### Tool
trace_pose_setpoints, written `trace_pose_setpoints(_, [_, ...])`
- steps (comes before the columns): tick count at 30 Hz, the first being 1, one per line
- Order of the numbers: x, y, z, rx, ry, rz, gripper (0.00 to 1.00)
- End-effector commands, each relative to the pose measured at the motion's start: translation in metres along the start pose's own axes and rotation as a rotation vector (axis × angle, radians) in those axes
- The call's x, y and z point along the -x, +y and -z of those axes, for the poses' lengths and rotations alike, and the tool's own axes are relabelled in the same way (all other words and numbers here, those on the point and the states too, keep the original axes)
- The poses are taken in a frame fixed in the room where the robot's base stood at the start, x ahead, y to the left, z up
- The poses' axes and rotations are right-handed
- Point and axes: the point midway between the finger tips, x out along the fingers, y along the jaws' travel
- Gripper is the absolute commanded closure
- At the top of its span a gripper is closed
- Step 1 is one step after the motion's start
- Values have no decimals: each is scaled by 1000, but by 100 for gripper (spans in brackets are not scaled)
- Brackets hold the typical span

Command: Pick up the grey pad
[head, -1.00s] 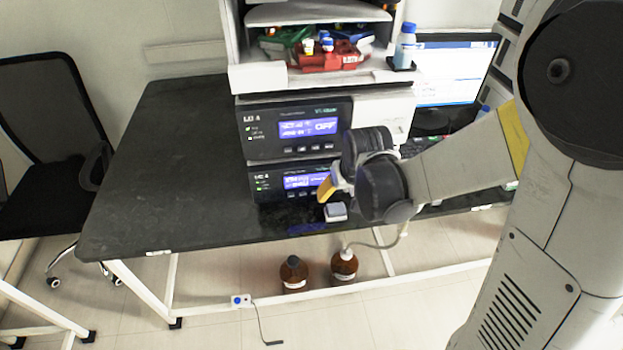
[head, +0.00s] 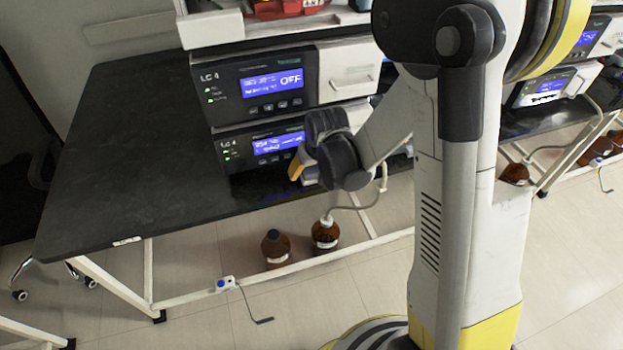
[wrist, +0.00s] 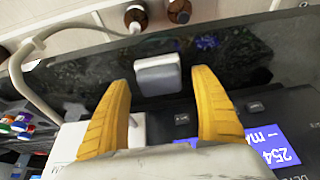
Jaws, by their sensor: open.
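The grey pad (wrist: 158,75) lies on the dark bench top near its front edge. In the wrist view it sits between and just beyond my gripper's two yellow fingertips. My gripper (wrist: 161,82) is open, with nothing between its fingers that they touch. In the head view my gripper (head: 297,168) is at the bench's front edge, before the lower instrument, and a grey bit of the pad (head: 310,178) shows beside the yellow finger. The rest of the pad is hidden there.
Two stacked LC instruments (head: 262,88) with blue displays stand just behind my gripper. Two brown bottles (head: 275,247) stand below the bench edge, one with a tube (head: 362,207) leading up. The bench top (head: 125,150) is clear on the left.

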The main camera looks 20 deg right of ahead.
Motion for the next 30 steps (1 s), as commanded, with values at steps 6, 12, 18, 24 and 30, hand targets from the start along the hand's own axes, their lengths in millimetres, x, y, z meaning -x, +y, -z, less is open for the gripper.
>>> trace_pose_setpoints(6, [-1,0,0,0,0,0,24])
trace_pose_setpoints(12, [-1,0,0,0,0,0,81])
trace_pose_setpoints(18, [-1,0,0,0,0,0,81])
trace_pose_setpoints(24, [0,0,1,0,0,0,81])
trace_pose_setpoints(30, [17,0,7,0,0,0,81])
